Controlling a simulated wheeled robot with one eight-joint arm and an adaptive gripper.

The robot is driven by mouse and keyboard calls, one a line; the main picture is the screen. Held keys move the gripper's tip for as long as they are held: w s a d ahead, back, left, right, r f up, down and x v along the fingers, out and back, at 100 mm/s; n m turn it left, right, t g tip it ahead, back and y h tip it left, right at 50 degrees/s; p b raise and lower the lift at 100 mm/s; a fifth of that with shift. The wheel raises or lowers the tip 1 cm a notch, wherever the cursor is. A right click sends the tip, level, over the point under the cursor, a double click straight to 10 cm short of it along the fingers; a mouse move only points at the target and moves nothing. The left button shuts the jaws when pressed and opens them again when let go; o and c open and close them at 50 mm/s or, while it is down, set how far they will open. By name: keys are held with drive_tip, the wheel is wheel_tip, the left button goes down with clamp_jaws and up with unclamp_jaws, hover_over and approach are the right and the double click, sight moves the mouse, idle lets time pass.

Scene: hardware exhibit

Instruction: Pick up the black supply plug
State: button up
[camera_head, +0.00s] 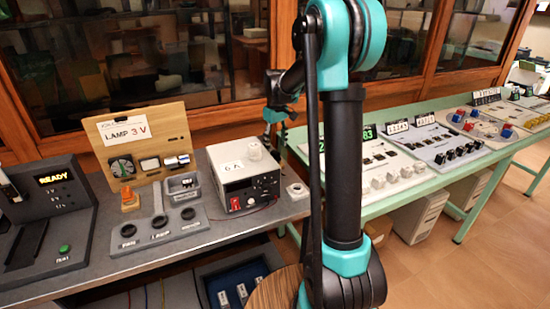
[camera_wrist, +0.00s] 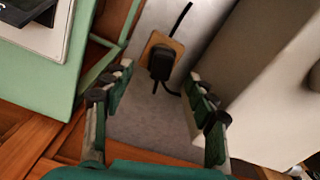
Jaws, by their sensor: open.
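The black supply plug (camera_wrist: 160,62) shows in the wrist view, on a small tan plate (camera_wrist: 176,45) on a grey surface. A black cord runs from it. My gripper (camera_wrist: 158,80) is open, with one finger on each side of the plug in the picture. The fingers look apart from it; the depth left between them and the plug is hard to tell. In the head view the plug is not visible, and my gripper end is small, beyond my upright arm, near the gap between the two tables.
The white power supply box (camera_head: 243,177) stands on the grey table (camera_head: 225,233), left of my arm. A green table (camera_head: 385,205) with switch panels stands to the right. In the wrist view, a green table corner (camera_wrist: 50,75) is at left and a large pale box (camera_wrist: 270,90) at right.

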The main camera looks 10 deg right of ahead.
sight(275, 152)
wheel_tip(275, 152, down, 5)
drive_tip(key=shift+a+r, duration=0.1)
drive_tip(key=shift+a, duration=0.05)
drive_tip(key=shift+c, duration=0.5)
drive_tip(key=c, duration=1.2)
drive_tip(key=shift+o, duration=0.2)
wheel_tip(275, 152, up, 20)
